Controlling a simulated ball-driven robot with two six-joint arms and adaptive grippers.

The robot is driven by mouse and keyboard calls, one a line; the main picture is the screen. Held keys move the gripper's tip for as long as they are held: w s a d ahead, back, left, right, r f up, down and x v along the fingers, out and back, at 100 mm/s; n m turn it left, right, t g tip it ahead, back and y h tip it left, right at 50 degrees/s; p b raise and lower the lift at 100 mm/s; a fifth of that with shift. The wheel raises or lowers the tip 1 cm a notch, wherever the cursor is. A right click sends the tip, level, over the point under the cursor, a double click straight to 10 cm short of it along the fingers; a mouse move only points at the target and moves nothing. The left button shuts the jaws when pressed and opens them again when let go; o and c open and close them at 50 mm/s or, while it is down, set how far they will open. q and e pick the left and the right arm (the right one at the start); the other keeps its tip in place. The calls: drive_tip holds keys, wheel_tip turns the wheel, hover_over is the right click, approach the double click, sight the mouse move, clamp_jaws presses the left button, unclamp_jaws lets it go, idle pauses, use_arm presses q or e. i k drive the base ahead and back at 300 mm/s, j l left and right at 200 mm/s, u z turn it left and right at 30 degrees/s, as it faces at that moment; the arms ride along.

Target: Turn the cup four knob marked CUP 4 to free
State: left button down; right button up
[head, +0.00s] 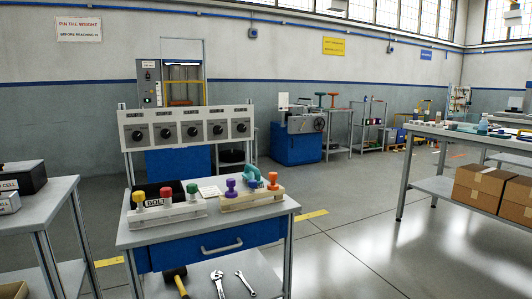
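A grey panel (184,115) stands on posts above a workbench. The fourth knob from the left (218,130) is to the right of the panel's middle. The third knob (192,131) is on its left and the last knob (241,127) is on its right. The labels are too small to read, so I cannot confirm which is CUP 4 or which setting each pointer shows. Neither of my grippers is in view.
The workbench (140,238) below the panel holds a rack of yellow, red and green knobs (165,212) and a wooden rack (252,200) with purple and orange pieces. Wrenches and a mallet lie on its lower shelf. Open floor (350,225) lies to the right, before another table (470,135).

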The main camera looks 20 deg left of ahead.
sight(217, 130)
drive_tip(key=u, duration=1.2)
